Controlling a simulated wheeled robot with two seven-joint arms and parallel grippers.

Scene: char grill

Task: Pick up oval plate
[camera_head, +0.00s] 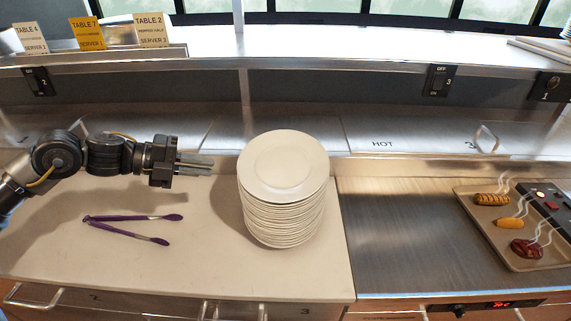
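A tall stack of cream-white plates (284,215) stands on the pale counter in the middle of the view. The top plate (283,167) looks nearly round, slightly oval, with a raised rim. My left gripper (211,167) comes in from the left, its fingers pointing right toward the stack's upper left side. A gap separates the fingertips from the plates. Nothing shows between the fingers, which lie close together in this view, so how far apart they are is unclear. My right gripper is out of view.
Purple-handled tongs (130,226) lie on the counter (190,265) below my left arm. A steel hot surface (405,235) adjoins on the right, with a tray (530,262) of steaming food. Order cards (88,33) stand on the shelf above.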

